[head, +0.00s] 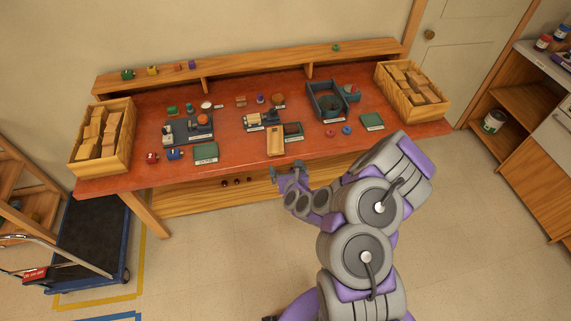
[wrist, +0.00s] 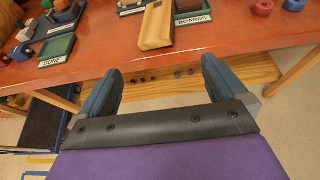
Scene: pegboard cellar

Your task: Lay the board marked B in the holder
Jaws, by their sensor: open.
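My gripper (head: 286,171) is open and empty, just off the front edge of the table. In the wrist view its two fingers (wrist: 160,75) stand wide apart with nothing between them. A light wooden piece (head: 275,144) lies at the table's front edge, ahead of the gripper; it also shows in the wrist view (wrist: 156,26). Beside it is a dark green tray (head: 293,129), whose label reads BOARDS in the wrist view. I cannot make out a letter B on any board. I cannot tell for sure which thing is the holder.
Grey fixtures (head: 188,130) stand on the red table (head: 230,102). A green tray (wrist: 57,49) is labelled DONE. Wooden bins (head: 121,150) with blocks stand at both table ends. A blue bin (head: 312,101) is at right. Floor in front is clear.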

